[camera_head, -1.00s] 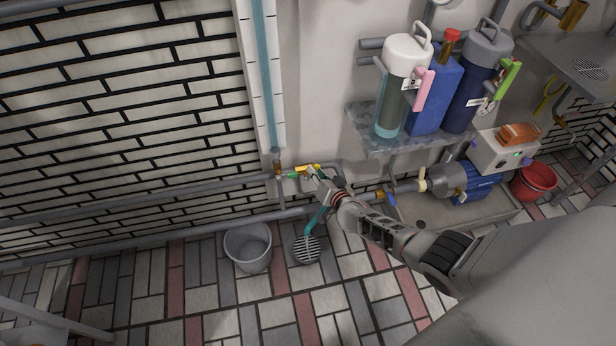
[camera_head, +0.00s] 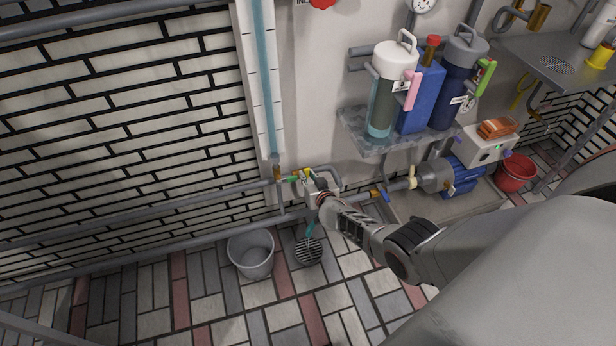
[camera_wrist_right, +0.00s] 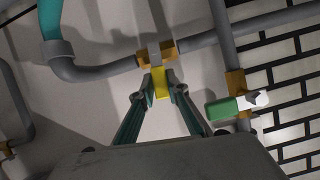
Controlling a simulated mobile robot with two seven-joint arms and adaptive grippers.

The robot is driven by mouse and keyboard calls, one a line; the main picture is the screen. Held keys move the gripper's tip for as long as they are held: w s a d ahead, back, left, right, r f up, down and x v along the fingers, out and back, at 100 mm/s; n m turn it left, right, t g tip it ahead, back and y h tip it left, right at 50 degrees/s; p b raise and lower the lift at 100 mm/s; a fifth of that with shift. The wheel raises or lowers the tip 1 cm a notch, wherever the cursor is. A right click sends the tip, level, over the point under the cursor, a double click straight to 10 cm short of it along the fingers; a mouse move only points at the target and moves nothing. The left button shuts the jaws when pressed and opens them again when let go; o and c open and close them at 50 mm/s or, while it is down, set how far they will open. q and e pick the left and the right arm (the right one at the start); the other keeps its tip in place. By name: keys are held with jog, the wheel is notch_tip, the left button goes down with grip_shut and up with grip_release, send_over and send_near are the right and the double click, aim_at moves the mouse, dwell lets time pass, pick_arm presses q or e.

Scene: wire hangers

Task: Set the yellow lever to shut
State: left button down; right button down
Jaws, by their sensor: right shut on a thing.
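The yellow lever (camera_head: 307,172) is on a brass valve in the thin pipe by the wall, partly hidden by my gripper in the head view. In the right wrist view the yellow lever (camera_wrist_right: 160,83) stands between the fingertips, and its brass valve (camera_wrist_right: 156,54) is just beyond. My right gripper (camera_wrist_right: 161,92) is shut on the yellow lever, with a finger against each side. In the head view the right gripper (camera_head: 311,180) reaches in from the lower right. My left gripper is not in view.
A green lever (camera_wrist_right: 222,108) is on a neighbouring brass valve, close to my right finger. A blue lever (camera_head: 384,196) is on the lower pipe. A grey bucket (camera_head: 251,254) and a floor drain (camera_head: 308,251) are below. A shelf (camera_head: 358,133) holds filter canisters. The left floor is clear.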

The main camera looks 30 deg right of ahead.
jog(key=shift+a+n, duration=0.3)
jog(key=shift+n, duration=0.1)
jog(key=shift+f, duration=0.1)
jog(key=c, duration=2)
grip_release()
jog(key=shift+o, duration=0.2)
jog(key=shift+w, duration=0.1)
jog(key=shift+a+h, duration=0.15)
jog(key=shift+h, duration=0.15)
